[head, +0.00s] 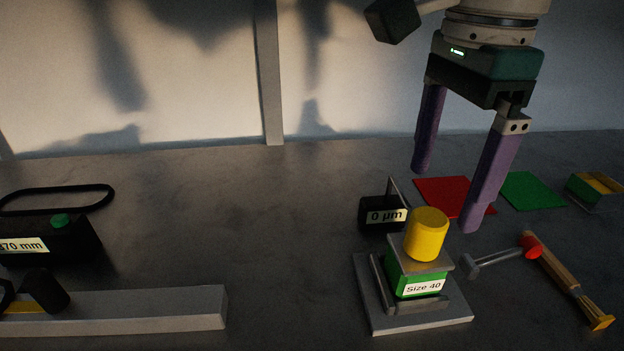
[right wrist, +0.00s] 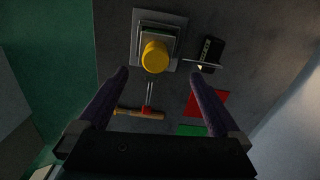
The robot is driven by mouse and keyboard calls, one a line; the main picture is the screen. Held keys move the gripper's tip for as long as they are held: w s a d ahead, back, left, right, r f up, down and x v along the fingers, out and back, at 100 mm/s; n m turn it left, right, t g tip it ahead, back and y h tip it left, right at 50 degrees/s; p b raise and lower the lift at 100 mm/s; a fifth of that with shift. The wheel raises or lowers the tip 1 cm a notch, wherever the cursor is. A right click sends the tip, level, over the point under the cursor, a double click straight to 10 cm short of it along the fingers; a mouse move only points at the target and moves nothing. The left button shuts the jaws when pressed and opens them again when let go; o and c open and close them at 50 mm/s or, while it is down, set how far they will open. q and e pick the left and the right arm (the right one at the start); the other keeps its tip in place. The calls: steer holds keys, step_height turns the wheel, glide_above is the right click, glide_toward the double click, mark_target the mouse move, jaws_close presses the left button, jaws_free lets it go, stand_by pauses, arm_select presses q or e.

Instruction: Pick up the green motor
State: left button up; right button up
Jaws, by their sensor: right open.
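The green motor (head: 418,280), labelled "Size 40", is a green block with a grey top plate. A yellow cylinder (head: 427,234) stands upright on it. The motor sits in a grey fixture (head: 450,307) on the bench. My right gripper (head: 446,198) has purple fingers, is open and empty, and hangs above and behind the motor. In the right wrist view the yellow cylinder (right wrist: 155,57) lies just beyond the open fingertips (right wrist: 160,74) and hides most of the green block. My left gripper is in neither view.
A black "0 µm" gauge (head: 382,213) stands close behind the fixture. Red (head: 440,191) and green (head: 532,190) mats lie behind. A green-yellow block (head: 596,188) is far right. A grey rail (head: 170,308) lies left; the bench between is clear.

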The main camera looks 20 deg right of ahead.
mark_target(421, 246)
steer(key=f, duration=0.3)
steer(key=shift+s+f, duration=0.3)
steer(key=shift+s, duration=0.05)
steer(key=f, duration=0.2)
steer(key=f+p, duration=0.1)
steer(key=a+f, duration=0.1)
steer(key=f, duration=0.1)
steer(key=shift+f, duration=0.3)
jaws_close()
